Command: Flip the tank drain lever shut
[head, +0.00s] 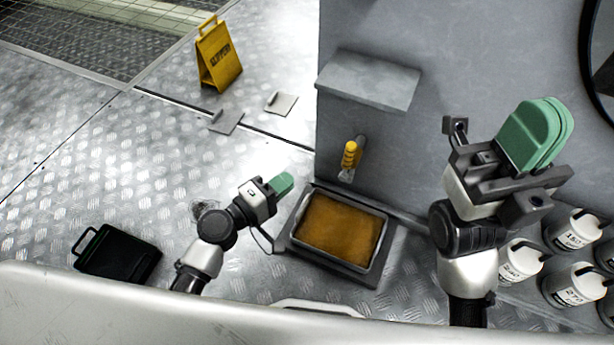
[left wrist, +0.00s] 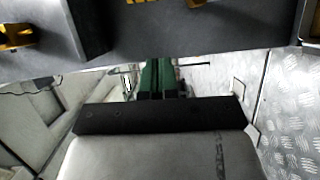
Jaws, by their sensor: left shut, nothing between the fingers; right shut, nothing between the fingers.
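The drain lever (head: 350,155) has a ribbed yellow grip and stands out from the grey tank wall (head: 440,130), above a tray of brown liquid. A small pale metal part shows just below the grip. My left gripper (head: 282,183) has green fingers, shut and empty, to the left of the lever and lower in the head view, apart from it. Its green fingers also show in the left wrist view (left wrist: 157,78). My right gripper (head: 540,132) is shut and empty, well to the right of the lever. I cannot identify the yellow parts at the top of the left wrist view.
The drip tray (head: 293,232) sits on the floor below the lever. A grey ledge (head: 368,80) juts out above it. White canisters (head: 573,232) stand at the right, a black case (head: 117,255) lies at the left, and a yellow sign (head: 218,55) stands behind.

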